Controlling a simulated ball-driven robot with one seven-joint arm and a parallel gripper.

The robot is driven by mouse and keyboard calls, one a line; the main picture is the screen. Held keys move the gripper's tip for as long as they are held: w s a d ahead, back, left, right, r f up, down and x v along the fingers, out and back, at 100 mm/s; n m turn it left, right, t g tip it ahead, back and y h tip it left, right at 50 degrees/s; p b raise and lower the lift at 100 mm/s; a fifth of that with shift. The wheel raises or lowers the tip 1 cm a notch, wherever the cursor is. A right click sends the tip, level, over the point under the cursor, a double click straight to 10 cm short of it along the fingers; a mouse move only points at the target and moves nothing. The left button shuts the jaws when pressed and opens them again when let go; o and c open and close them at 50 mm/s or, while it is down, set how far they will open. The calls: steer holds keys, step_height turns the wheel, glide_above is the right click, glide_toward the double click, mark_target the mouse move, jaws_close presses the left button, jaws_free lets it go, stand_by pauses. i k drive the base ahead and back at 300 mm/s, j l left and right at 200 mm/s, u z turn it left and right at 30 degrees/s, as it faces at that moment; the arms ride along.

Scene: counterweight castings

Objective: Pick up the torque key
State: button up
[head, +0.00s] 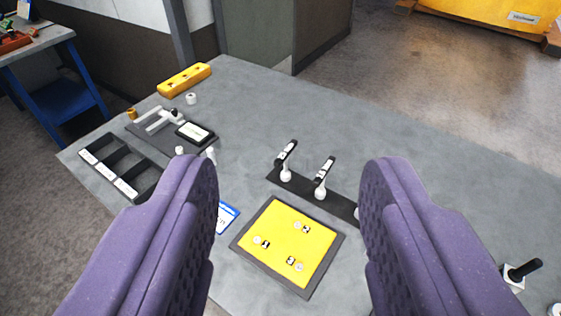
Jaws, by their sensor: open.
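No label marks the torque key. The tool that best fits is a black-handled piece (525,269) leaning at a tilt from a small white base at the far right of the bench, outside my right finger. Two more black-handled pieces on white posts, a left one (286,154) and a right one (323,176), stand on a black strip (305,186) ahead, seen between my fingers. My gripper (295,168) is open and empty, its two purple fingers wide apart. The right finger hides the end of the strip, with part of a white piece showing there.
A yellow plate (275,235) in a dark frame lies on the grey bench (420,165), with small parts on it. At left are a black compartment tray (104,147), a dark mat (150,138) with a white fixture, and a yellow block (185,79). The bench's right middle is clear.

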mark_target(285, 174)
steer(key=z, duration=2.45)
steer(key=u, duration=2.45)
steer(key=i+j+u, duration=0.25)
steer(key=i, duration=0.2)
steer(key=i+u, duration=0.3)
steer(key=i, duration=0.15)
